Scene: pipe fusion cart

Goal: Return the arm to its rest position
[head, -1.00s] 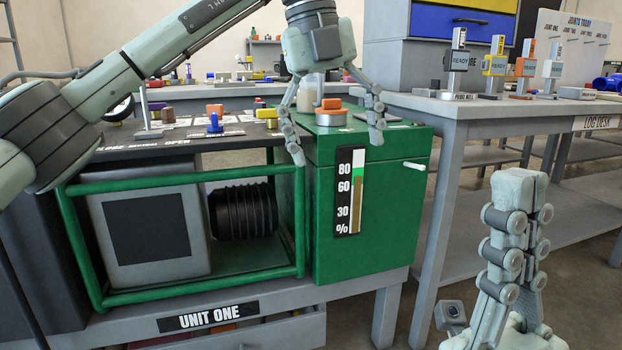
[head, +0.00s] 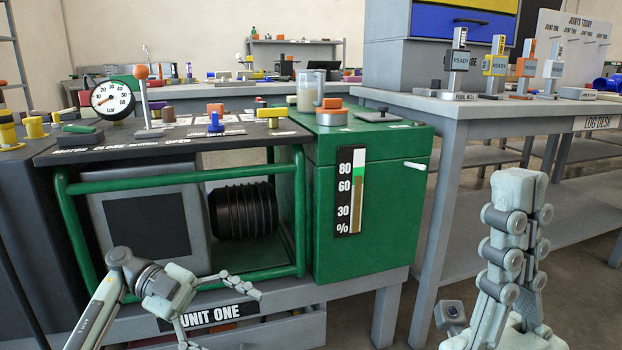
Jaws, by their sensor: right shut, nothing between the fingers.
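My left gripper (head: 224,320) is at the lower left, in front of the green frame of the cart. Its two pale fingers are spread apart with nothing between them, and one finger overlaps the UNIT ONE label (head: 208,317) in the picture. My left arm comes up from the bottom edge. My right gripper (head: 521,185) stands upright at the lower right, in front of the grey desk. Its fingers are closed together and empty.
The green cabinet (head: 385,200) carries a jar, an orange-topped piece and a dark flat-handled piece. A dial gauge (head: 112,100) and an orange-knobbed lever (head: 143,90) stand on the black panel. The log desk (head: 470,105) holds several READY-type stands. Open floor lies between cart and desk.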

